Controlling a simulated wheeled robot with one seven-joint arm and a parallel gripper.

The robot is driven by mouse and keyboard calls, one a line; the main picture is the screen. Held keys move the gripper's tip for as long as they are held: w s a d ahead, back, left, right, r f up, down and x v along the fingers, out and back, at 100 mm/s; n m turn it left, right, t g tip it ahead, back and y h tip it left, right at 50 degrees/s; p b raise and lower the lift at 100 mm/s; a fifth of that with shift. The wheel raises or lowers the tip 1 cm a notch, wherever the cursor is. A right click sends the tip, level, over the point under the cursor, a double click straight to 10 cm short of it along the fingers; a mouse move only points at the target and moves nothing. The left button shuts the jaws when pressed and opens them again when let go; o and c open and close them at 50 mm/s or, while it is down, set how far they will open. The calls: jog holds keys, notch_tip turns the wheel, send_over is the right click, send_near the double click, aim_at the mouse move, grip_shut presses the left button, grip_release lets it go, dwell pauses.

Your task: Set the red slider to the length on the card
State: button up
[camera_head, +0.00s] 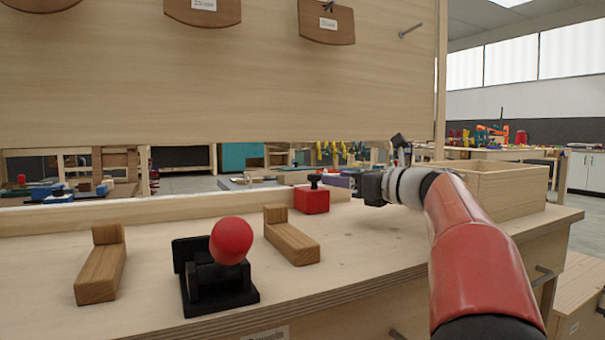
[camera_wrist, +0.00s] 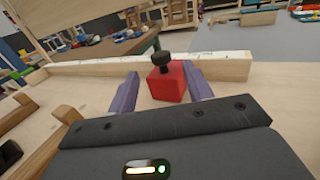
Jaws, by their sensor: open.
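The red slider (camera_head: 312,199) is a red block with a black knob on top, on the bench by the low wooden rail at the back. In the wrist view the red slider (camera_wrist: 166,83) lies ahead between the two purple fingers of my gripper (camera_wrist: 160,92). The fingers are apart, with one on each side of the block; I cannot tell whether they touch it. I cannot make out a card with a length.
A black clamp with a red ball handle (camera_head: 231,241) stands at the front. L-shaped wooden pieces lie left (camera_head: 102,265) and right (camera_head: 292,240) of it. The wooden rail (camera_head: 170,207) runs along the back. An open wooden box (camera_head: 497,185) stands at right.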

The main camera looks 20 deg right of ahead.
aim_at(320, 176)
jog(key=x, duration=0.8)
